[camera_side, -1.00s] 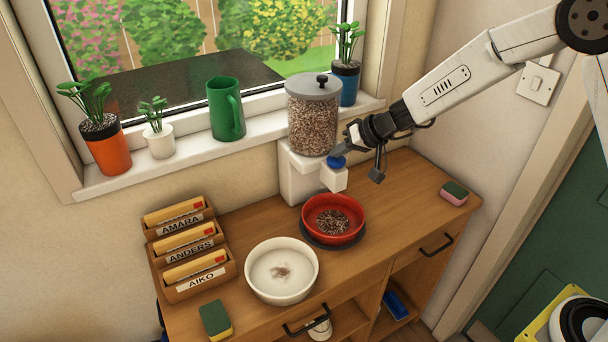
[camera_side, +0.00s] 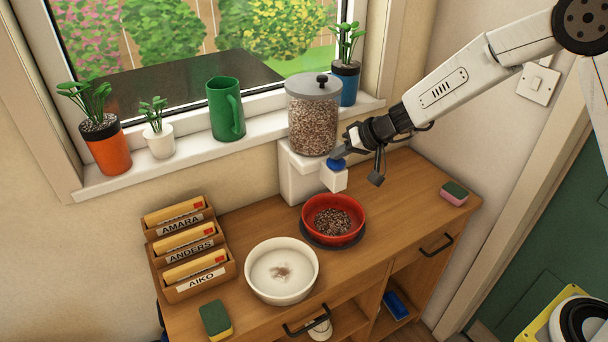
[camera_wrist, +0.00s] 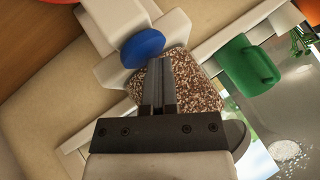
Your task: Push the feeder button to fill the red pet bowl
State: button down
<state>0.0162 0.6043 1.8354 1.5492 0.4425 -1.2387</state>
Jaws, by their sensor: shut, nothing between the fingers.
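The feeder has a clear jar of brown kibble (camera_side: 313,126) with a grey lid, on a white base (camera_side: 297,176).
A white bowl (camera_side: 262,285) stands left of the red bowl. Letter holders (camera_side: 192,249) and a green-yellow sponge (camera_side: 215,319) are at the left. A pink-green sponge (camera_side: 454,192) lies at the right. A green mug (camera_side: 225,110) and plants line the sill.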

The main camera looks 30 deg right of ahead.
aim_at(339, 162)
jog(key=shift+r, duration=1.15)
jog(key=shift+r, duration=0.1)
jog(key=shift+r, duration=2.4)
dwell(0.9)
notch_tip(339, 162, up, 4)
jog(key=shift+f, duration=0.1)
dwell(0.4)
jog(key=shift+f, duration=0.15)
jog(key=shift+f, duration=4.25)
